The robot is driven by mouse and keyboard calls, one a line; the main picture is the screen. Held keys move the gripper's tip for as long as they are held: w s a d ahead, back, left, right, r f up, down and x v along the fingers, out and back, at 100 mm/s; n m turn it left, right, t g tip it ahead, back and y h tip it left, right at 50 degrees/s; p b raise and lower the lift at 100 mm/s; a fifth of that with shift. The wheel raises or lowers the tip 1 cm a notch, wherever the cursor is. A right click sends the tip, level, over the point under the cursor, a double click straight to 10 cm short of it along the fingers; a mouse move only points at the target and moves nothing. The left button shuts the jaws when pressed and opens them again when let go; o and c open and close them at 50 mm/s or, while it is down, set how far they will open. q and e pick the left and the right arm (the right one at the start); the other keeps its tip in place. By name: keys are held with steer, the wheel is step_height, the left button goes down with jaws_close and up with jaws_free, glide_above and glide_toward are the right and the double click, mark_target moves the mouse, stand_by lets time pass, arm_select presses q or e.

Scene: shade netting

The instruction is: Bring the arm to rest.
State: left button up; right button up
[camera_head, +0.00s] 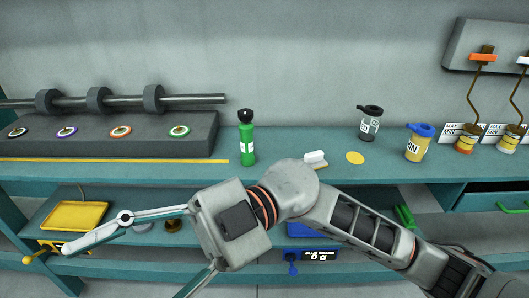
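My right arm (345,215) comes in from the lower right and reaches left across the front of the bench. Its gripper (128,270) is spread wide open with nothing between the fingers. One finger stretches left, its tip near the yellow tray on the lower shelf. The other finger points down and runs out of the bottom of the picture. The arm covers part of the bench edge and lower shelf. My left arm and gripper do not show.
The teal bench (300,173) holds a green bottle (246,140), a grey canister (369,125), a yellow canister (419,145) and a white block (315,158). A dark rack (110,137) stands left. A yellow tray (75,215) and blue-handled item (292,262) sit lower.

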steer(key=w+d+r+m+t+y, duration=0.1)
steer(key=w+d+m+t+y, duration=0.1)
steer(key=w+m+t+y, duration=0.5)
steer(key=w+d+r+m+t+y, duration=0.1)
steer(key=w+d+m+t+y, duration=0.1)
steer(key=w+m+t+y, duration=0.35)
steer(key=w+d+f+m+t+h, duration=0.5)
steer(key=w+f+m+t, duration=0.15)
steer(key=f+t, duration=0.2)
steer(key=w+d+f+m+t+h, duration=0.6)
steer(key=w+f+t, duration=0.1)
steer(key=w+t, duration=0.15)
steer(key=s+d+f+m+g+h, duration=0.1)
steer(key=s+d+f+m+h, duration=0.15)
steer(key=d+f+h, duration=0.8)
steer(key=s+d+f+m+g+h, duration=0.15)
steer(key=s+d+f, duration=0.3)
steer(key=f, duration=1.35)
steer(key=s+d+f+g+h, duration=0.1)
steer(key=s+d+f+g, duration=0.2)
steer(key=s+d+f, duration=0.3)
step_height(320, 180, down, 3)
steer(key=shift+s+f+m, duration=0.1)
steer(key=shift+s+m, duration=0.2)
steer(key=shift+s, duration=0.35)
